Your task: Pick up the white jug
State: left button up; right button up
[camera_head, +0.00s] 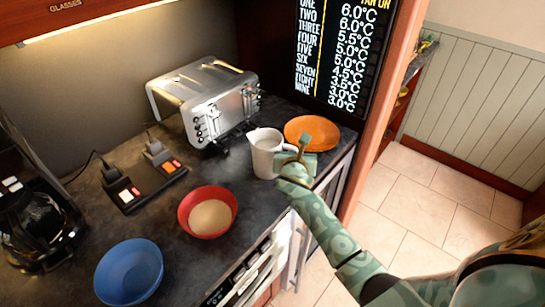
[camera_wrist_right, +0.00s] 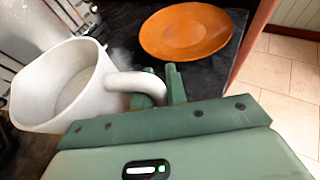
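The white jug (camera_head: 266,152) stands upright on the dark counter, in front of the toaster. In the right wrist view the jug (camera_wrist_right: 62,88) is at the left, its open top showing and its handle (camera_wrist_right: 135,84) reaching right to my fingers. My right gripper (camera_head: 296,153) is at the handle side of the jug. In the wrist view the fingers of my right gripper (camera_wrist_right: 163,84) are close about the outer part of the handle. The handle hides part of one finger, so I cannot tell whether they grip it. My left gripper is not in view.
An orange plate (camera_head: 312,132) lies right behind my right gripper. A silver toaster (camera_head: 207,100) stands behind the jug. A red bowl (camera_head: 183,214) and a blue bowl (camera_head: 128,272) are nearer, at the left. The counter's front edge runs close under my right arm.

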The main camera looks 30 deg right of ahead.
aim_at(296, 148)
jog(key=shift+r, duration=0.1)
grip_shut()
jog(key=shift+r, duration=0.3)
notch_tip(296, 148, up, 2)
jog(key=shift+w+r+p, duration=0.1)
jog(key=shift+p, duration=0.6)
jog(key=s+a+r+p, duration=0.4)
jog(key=s+r, duration=0.6)
jog(key=s, duration=0.3)
jog(key=shift+a+p, duration=0.3)
jog(key=shift+a, duration=0.25)
jog(key=shift+r, duration=0.1)
